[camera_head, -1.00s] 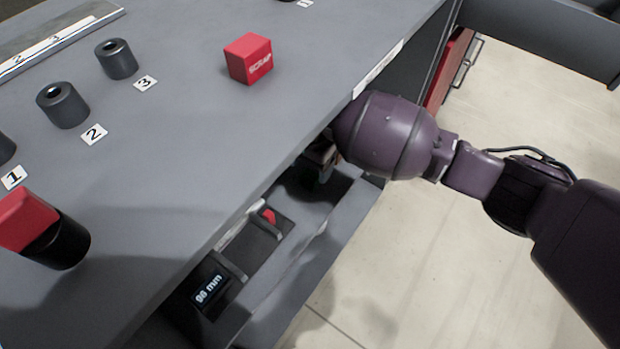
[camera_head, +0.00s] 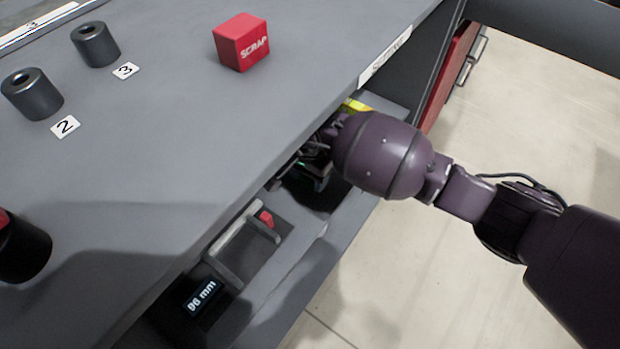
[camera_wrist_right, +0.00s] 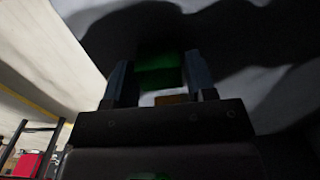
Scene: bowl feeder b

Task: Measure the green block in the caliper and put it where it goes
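The green block (camera_wrist_right: 158,66) shows in the right wrist view, in shadow, filling the gap between the fingers of my right gripper (camera_wrist_right: 158,80). The gripper appears shut on it. In the head view my right gripper (camera_head: 312,168) is low in the open drawer under the table's edge, and the block is mostly hidden there. The caliper (camera_head: 236,242), with a pale bar, a red part and jaws, lies in the drawer to the left of the gripper. Its display (camera_head: 201,297) shows a dim mm reading. My left gripper is not in view.
A red SCRAP box (camera_head: 241,42) stands on the grey table (camera_head: 190,150). Dark cylinders (camera_head: 33,94) stand by labels 2 and 3. A dark holder (camera_head: 22,250) is at the left edge. A yellow item (camera_head: 356,105) lies in the drawer's far end. The table edge overhangs the gripper.

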